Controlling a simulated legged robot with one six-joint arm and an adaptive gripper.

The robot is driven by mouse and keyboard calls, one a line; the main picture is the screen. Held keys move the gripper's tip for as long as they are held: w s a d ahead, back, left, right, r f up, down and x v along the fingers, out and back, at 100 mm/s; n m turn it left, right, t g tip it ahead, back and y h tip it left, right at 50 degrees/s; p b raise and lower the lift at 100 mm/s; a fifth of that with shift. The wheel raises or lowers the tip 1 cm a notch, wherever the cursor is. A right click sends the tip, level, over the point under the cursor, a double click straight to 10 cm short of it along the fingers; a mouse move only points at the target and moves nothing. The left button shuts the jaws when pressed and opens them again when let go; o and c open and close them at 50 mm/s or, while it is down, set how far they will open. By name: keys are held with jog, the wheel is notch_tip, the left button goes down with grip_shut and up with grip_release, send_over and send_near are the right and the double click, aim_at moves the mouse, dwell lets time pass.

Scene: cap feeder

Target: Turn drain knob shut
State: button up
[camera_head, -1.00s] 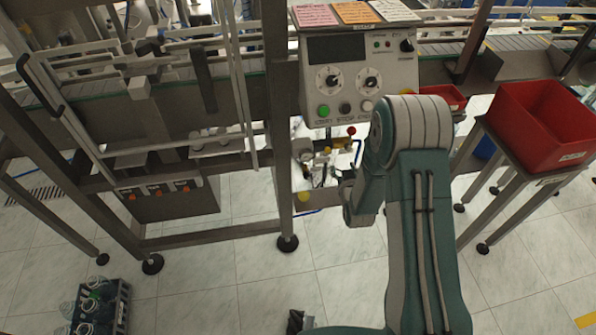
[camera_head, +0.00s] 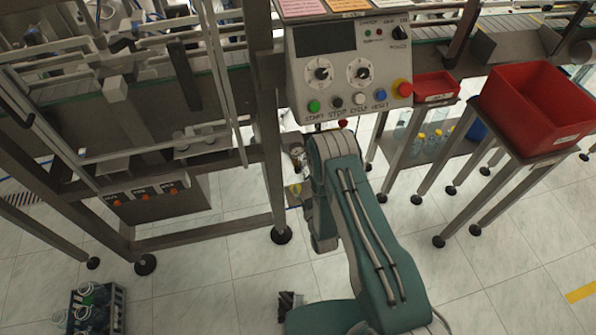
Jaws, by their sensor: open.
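Below the control panel, a cluster of small fittings (camera_head: 298,157) shows beside the frame post, partly covered by my arm. A small yellow part (camera_head: 295,189) sits low in it, and a red knob (camera_head: 343,123) shows just under the panel. I cannot tell which of these is the drain knob or how it is turned. My arm's elbow stands in front of this area and its wrist hangs below and behind. My gripper cannot be made out; it seems hidden behind my arm.
The control panel (camera_head: 348,75) has dials, buttons and a red emergency button (camera_head: 402,88). Red bins (camera_head: 540,110) stand on tables at the right. A crate of bottles (camera_head: 97,305) sits on the floor at lower left. A steel post (camera_head: 268,150) stands left of my arm.

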aim_at(298, 172)
jog(key=x, duration=0.6)
jog(key=shift+w+a, duration=0.1)
jog(key=shift+w, duration=0.1)
grip_shut()
